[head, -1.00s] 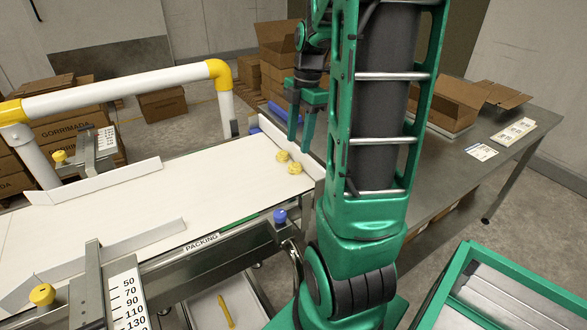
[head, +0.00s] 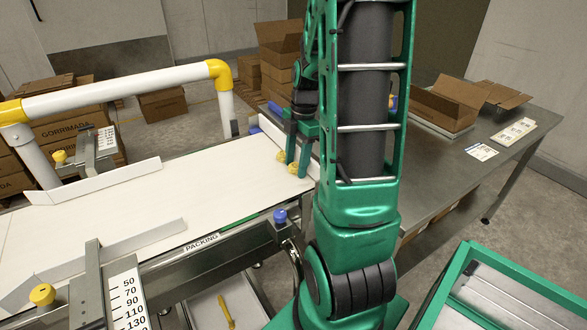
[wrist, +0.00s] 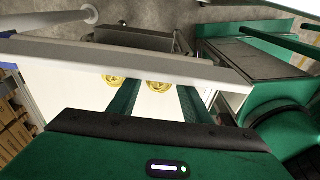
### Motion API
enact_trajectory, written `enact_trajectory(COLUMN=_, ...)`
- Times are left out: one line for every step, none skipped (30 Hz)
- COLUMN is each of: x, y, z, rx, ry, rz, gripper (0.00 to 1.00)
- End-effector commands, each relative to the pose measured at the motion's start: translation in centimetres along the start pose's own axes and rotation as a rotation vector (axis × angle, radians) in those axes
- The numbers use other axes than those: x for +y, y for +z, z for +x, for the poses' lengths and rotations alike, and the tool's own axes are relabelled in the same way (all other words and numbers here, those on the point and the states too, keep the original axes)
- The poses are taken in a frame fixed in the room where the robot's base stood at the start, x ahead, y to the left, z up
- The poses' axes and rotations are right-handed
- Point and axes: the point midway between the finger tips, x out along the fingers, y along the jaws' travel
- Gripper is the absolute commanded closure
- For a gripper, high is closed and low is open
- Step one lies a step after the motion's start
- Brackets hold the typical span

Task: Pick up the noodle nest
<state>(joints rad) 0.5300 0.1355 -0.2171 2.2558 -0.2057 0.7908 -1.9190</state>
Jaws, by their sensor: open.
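Two yellow noodle nests lie near the end of the white belt, against a pale guide wall. The nearer nest (head: 293,169) is partly hidden by my fingers in the head view; the other nest (head: 281,156) lies just behind it to the left. My gripper (head: 297,167) is open, its green fingers pointing down at the belt. In the wrist view one nest (wrist: 159,86) shows between the fingertips, and the other nest (wrist: 112,79) lies outside, left of the left finger. I cannot tell whether the fingers touch the nest.
The pale guide wall (wrist: 120,54) runs close beyond the fingertips. The white belt (head: 130,200) is bare to the left. A steel table (head: 450,165) with an open carton (head: 445,105) stands to the right. A blue knob (head: 280,216) sits at the belt's near side.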

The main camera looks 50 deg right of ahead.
Motion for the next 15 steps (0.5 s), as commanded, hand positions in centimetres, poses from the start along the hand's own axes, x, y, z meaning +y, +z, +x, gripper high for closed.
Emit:
enact_trajectory(x=0.01, y=0.00, z=-0.02, rx=0.000, ry=0.000, rz=0.000, gripper=0.56)
enact_trajectory(x=0.01, y=0.00, z=-0.02, rx=0.000, ry=0.000, rz=0.000, gripper=0.63)
enact_trajectory(x=0.01, y=-0.01, z=-0.02, rx=0.000, ry=0.000, rz=0.000, gripper=0.72)
enact_trajectory(x=0.01, y=-0.01, z=-0.02, rx=0.000, ry=0.000, rz=0.000, gripper=0.79)
enact_trajectory(x=0.01, y=-0.01, z=-0.03, rx=0.000, ry=0.000, rz=0.000, gripper=0.86)
enact_trajectory(x=0.01, y=-0.01, z=-0.03, rx=0.000, ry=0.000, rz=0.000, gripper=0.87)
enact_trajectory(x=0.01, y=-0.01, z=-0.03, rx=0.000, ry=0.000, rz=0.000, gripper=0.87)
enact_trajectory(x=0.01, y=-0.01, z=-0.03, rx=0.000, ry=0.000, rz=0.000, gripper=0.87)
enact_trajectory(x=0.01, y=-0.01, z=-0.03, rx=0.000, ry=0.000, rz=0.000, gripper=0.87)
enact_trajectory(x=0.01, y=-0.01, z=-0.04, rx=0.000, ry=0.000, rz=0.000, gripper=0.87)
enact_trajectory(x=0.01, y=-0.01, z=-0.04, rx=0.000, ry=0.000, rz=0.000, gripper=0.87)
enact_trajectory(x=0.01, y=-0.01, z=-0.04, rx=0.000, ry=0.000, rz=0.000, gripper=0.87)
enact_trajectory(x=0.01, y=-0.01, z=-0.04, rx=0.000, ry=0.000, rz=0.000, gripper=0.87)
enact_trajectory(x=0.02, y=-0.01, z=-0.05, rx=0.000, ry=0.000, rz=0.000, gripper=0.87)
enact_trajectory(x=0.02, y=-0.03, z=-0.07, rx=0.000, ry=0.000, rz=0.000, gripper=0.87)
